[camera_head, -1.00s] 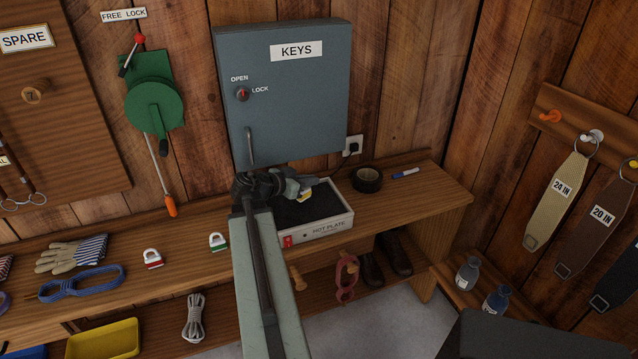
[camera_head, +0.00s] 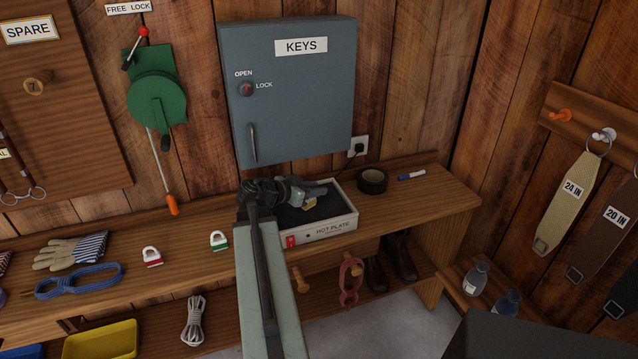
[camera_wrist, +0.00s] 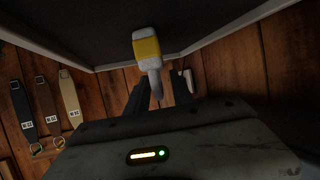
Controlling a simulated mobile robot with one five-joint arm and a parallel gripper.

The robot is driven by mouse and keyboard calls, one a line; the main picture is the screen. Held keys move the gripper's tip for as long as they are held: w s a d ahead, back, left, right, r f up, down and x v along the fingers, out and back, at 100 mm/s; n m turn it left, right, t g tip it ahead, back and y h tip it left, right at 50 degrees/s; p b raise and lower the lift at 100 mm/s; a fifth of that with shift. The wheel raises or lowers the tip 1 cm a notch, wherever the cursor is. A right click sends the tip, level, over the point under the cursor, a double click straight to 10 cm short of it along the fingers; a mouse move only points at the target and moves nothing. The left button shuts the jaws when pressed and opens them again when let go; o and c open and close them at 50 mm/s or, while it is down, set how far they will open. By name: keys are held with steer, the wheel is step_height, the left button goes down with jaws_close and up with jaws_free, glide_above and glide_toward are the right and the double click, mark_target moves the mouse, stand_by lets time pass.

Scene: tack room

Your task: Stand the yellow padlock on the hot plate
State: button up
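The yellow padlock (camera_head: 310,203) is upright over the dark top of the hot plate (camera_head: 336,230), body down and shackle up. It looks to be standing on the plate, though its base is small in the head view. In the upside-down wrist view the padlock (camera_wrist: 147,47) shows its yellow band and grey shackle. My gripper (camera_head: 322,190) is over the hot plate at shackle height. Its dark fingers (camera_wrist: 158,88) lie on either side of the shackle, with a gap showing, so it looks open around it.
The grey key cabinet (camera_head: 290,95) hangs close behind.

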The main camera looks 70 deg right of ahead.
steer(key=w+p+v, duration=0.1)
steer(key=p+v, duration=0.3)
steer(key=v, duration=0.7)
steer(key=shift+w+r, duration=0.25)
steer(key=shift+r, duration=0.05)
